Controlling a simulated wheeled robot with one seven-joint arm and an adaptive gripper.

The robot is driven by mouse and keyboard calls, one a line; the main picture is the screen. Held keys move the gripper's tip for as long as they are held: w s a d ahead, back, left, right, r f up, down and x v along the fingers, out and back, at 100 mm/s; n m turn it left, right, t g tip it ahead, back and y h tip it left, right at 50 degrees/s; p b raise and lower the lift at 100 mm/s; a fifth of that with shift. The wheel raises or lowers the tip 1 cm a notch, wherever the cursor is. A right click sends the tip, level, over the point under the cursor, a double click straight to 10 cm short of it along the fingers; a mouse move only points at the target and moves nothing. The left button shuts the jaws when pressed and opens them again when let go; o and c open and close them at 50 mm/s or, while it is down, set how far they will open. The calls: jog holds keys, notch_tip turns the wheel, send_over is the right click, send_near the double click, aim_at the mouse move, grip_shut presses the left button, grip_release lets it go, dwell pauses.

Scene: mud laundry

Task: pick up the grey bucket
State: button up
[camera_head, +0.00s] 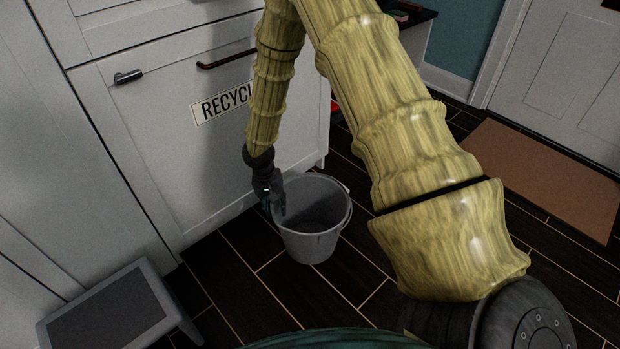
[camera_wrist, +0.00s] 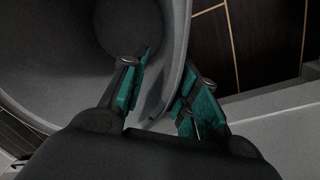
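The grey bucket (camera_head: 318,244) stands upright on the dark floor in front of the white cabinet. My gripper (camera_head: 275,205) points down at the bucket's left rim in the head view. In the wrist view, the bucket (camera_wrist: 50,75) fills the upper left, and its rim runs between the two green-padded fingers of my gripper (camera_wrist: 168,80). One finger is inside the bucket and the other is outside. The fingers are apart, with gaps beside the rim, so the gripper looks open around the wall. The bucket looks empty; part of its left rim is hidden by my gripper in the head view.
The white cabinet (camera_head: 170,150) with a recycling label (camera_head: 222,103) stands close behind and left of the bucket. A grey step stool (camera_head: 110,312) is at the lower left. A brown mat (camera_head: 545,175) lies by the door at right. Floor in front of the bucket is clear.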

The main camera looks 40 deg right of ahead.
aim_at(277, 213)
notch_tip(277, 213, down, 3)
jog(key=shift+r+b, duration=0.15)
jog(key=shift+b, duration=0.95)
jog(key=shift+d+f+b, duration=0.1)
jog(key=shift+f+b, duration=0.75)
jog(key=shift+f, duration=0.35)
grip_shut()
